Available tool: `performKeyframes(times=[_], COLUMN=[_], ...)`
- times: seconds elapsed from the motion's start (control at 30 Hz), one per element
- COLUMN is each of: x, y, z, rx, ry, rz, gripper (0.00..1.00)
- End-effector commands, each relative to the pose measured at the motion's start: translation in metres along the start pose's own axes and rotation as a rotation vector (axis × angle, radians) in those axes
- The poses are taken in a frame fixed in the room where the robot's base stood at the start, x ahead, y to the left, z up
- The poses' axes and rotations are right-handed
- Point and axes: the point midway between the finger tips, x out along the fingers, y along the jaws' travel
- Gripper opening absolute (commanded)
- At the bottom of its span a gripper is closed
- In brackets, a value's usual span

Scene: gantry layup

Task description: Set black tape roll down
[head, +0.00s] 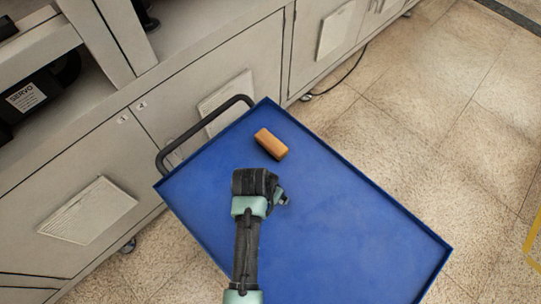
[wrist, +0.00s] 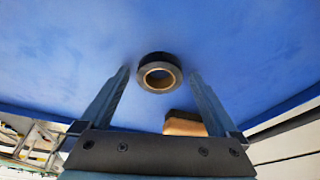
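The black tape roll (wrist: 160,72), with a tan inner core, shows in the wrist view against the blue cart top (wrist: 60,60). It sits between and a little beyond the fingertips of my gripper (wrist: 160,78). The fingers are apart, with a visible gap on both sides of the roll, so the gripper is open and not holding it. The roll appears to rest flat on the blue surface. In the head view my gripper (head: 282,198) is over the middle of the blue top (head: 350,220), and the roll is hidden by my arm.
An orange-brown block (head: 271,143) lies on the cart top near the handle end; it also shows in the wrist view (wrist: 185,124). The cart has a raised rim and a dark handle (head: 200,132). Grey cabinets (head: 190,85) stand behind. The right of the top is clear.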

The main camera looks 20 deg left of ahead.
Motion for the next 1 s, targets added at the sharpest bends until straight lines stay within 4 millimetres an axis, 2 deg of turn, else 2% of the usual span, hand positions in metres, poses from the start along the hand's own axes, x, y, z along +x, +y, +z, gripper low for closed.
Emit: performKeyframes(times=[0.37,0.6,1.0], x=[0.0,-0.015,-0.039], y=[0.001,0.0,0.002], z=[0.0,-0.001,0.083], rx=[0.0,0.0,-0.003], ry=[-0.001,0.002,-0.003], rz=[0.002,0.0,0.002], gripper=[0.98,0.98,0.98])
